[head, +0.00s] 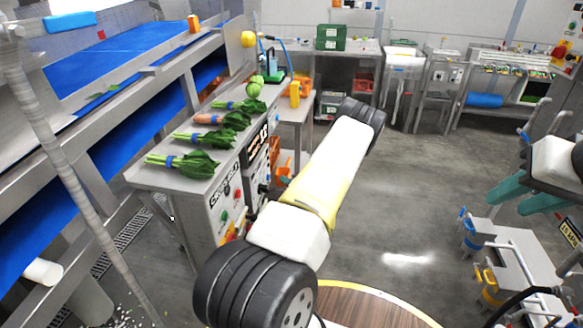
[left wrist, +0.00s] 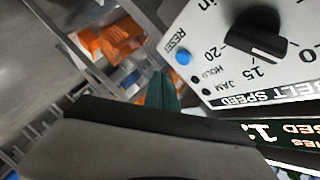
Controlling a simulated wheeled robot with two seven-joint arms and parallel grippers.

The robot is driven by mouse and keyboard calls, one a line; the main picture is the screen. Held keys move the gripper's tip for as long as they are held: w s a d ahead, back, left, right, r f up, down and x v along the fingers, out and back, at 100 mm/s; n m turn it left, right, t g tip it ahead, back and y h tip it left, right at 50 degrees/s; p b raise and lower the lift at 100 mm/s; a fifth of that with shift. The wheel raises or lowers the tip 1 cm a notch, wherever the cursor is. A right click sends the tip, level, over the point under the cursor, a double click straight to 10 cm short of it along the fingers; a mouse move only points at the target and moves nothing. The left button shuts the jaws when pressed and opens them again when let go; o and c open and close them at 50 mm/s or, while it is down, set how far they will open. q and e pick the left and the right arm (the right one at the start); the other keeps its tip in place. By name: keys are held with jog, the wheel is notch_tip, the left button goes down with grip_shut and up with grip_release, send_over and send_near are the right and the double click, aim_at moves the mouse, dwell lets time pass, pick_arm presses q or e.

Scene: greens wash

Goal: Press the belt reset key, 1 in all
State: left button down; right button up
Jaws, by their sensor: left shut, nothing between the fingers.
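The belt reset key is a round blue button (left wrist: 183,57) beside the word RESET on a white panel (left wrist: 215,90) in the left wrist view. My left gripper (left wrist: 161,80) shows there as teal fingers, shut and empty. Its tips appear just below and left of the key in the picture; I cannot tell how far off they are.
A black dial (left wrist: 255,36) sits on the panel beside the key. In the head view, bunches of greens (head: 185,162) lie on a steel counter (head: 150,178) next to the blue conveyor (head: 120,48). Orange crates (left wrist: 115,42) are behind the fingers.

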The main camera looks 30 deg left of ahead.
pick_arm(q)
jog(key=shift+s+a, duration=0.15)
jog(key=shift+a, duration=0.5)
jog(key=shift+s+a, duration=0.15)
jog(key=shift+a, duration=0.45)
jog(key=shift+a, duration=0.1)
dwell(1.1)
jog(key=shift+s+a, duration=0.1)
jog(key=shift+a, duration=0.2)
jog(key=shift+s+a, duration=0.15)
jog(key=shift+a, duration=0.35)
dwell(0.7)
jog(key=shift+d, duration=0.1)
jog(key=shift+w+d, duration=0.2)
jog(key=shift+d, duration=0.55)
jog(key=shift+d, duration=0.1)
jog(key=d, duration=0.2)
jog(key=w+d, duration=0.1)
jog(key=d, duration=0.1)
jog(key=shift+w+d, duration=0.1)
jog(key=shift+d, duration=0.25)
